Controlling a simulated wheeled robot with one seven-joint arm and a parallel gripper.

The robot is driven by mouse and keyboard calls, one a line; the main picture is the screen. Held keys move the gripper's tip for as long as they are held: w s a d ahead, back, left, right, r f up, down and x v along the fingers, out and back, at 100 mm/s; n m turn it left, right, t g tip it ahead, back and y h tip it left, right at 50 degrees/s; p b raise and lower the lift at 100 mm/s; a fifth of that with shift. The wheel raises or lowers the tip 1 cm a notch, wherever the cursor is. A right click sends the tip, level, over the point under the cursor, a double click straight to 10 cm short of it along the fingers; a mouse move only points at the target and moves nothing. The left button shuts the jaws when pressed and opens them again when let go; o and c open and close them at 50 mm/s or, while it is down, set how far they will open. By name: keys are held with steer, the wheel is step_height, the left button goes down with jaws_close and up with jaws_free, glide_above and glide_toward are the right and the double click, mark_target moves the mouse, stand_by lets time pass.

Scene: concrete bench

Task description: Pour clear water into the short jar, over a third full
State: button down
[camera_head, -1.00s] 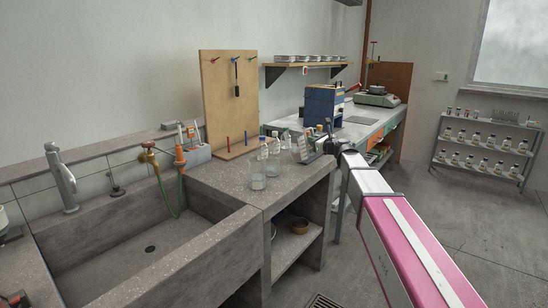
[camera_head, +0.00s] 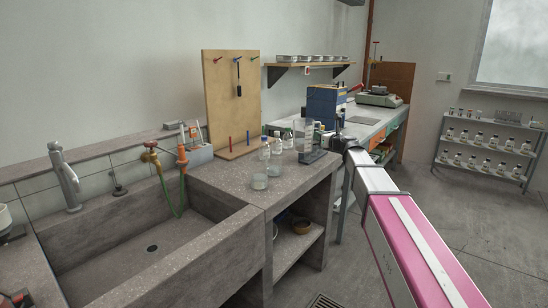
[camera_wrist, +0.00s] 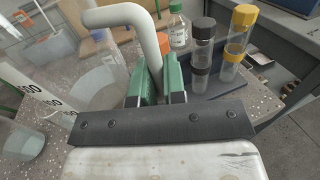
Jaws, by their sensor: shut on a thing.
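My gripper (camera_head: 332,146) reaches over the bench from the right. In the wrist view its green-padded fingers (camera_wrist: 160,88) are shut on a thick white curved handle (camera_wrist: 152,42). The handle appears to belong to a clear jug (camera_head: 303,133), seen about upright in the head view beside the gripper. A pale strip with printed scale marks (camera_wrist: 32,88) shows at left in the wrist view. A short clear glass jar (camera_head: 260,181) stands near the bench's front edge by the sink. Another clear jar (camera_head: 274,168) stands just behind it. The water levels are too small to read.
Capped bottles (camera_head: 287,139) stand behind the jars. In the wrist view, a green-capped bottle (camera_wrist: 178,28) and black-capped (camera_wrist: 202,52) and yellow-capped (camera_wrist: 237,45) tubes stand close beyond the fingers. The sink (camera_head: 150,252) lies left, and a pegboard (camera_head: 231,105) stands behind.

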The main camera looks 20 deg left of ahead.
mark_target(308, 125)
stand_by(0.4)
steer(key=shift+f, duration=1.45)
steer(key=n, duration=0.1)
steer(key=s+a+r+n, duration=0.1)
steer(key=a+n, duration=0.1)
steer(key=n, duration=0.1)
steer(key=shift+s+a+r+h, duration=0.1)
steer(key=shift+s+r+h, duration=0.2)
steer(key=shift+s+r, duration=0.1)
steer(key=shift+w+f, duration=0.1)
steer(key=shift+f, duration=0.05)
steer(key=shift+s+a+r+n, duration=0.35)
steer(key=shift+a+n, duration=0.1)
steer(key=shift+n, duration=0.25)
steer(key=shift+s+a+r+n+g+h, duration=0.2)
steer(key=shift+a+r+n, duration=0.1)
steer(key=shift+r, duration=0.1)
steer(key=shift+s+a+r+n+g+h, duration=0.1)
steer(key=shift+s+a+r+n, duration=0.1)
steer(key=shift+r+n, duration=0.5)
steer(key=shift+r, duration=0.4)
steer(key=shift+s+a+r+n+h, duration=0.15)
steer(key=shift+a+r+n+h, duration=0.1)
steer(key=shift+r+n, duration=0.35)
steer(key=shift+s+a+r+n+h, duration=0.15)
steer(key=shift+r+n+h, duration=0.2)
steer(key=shift+r, duration=0.45)
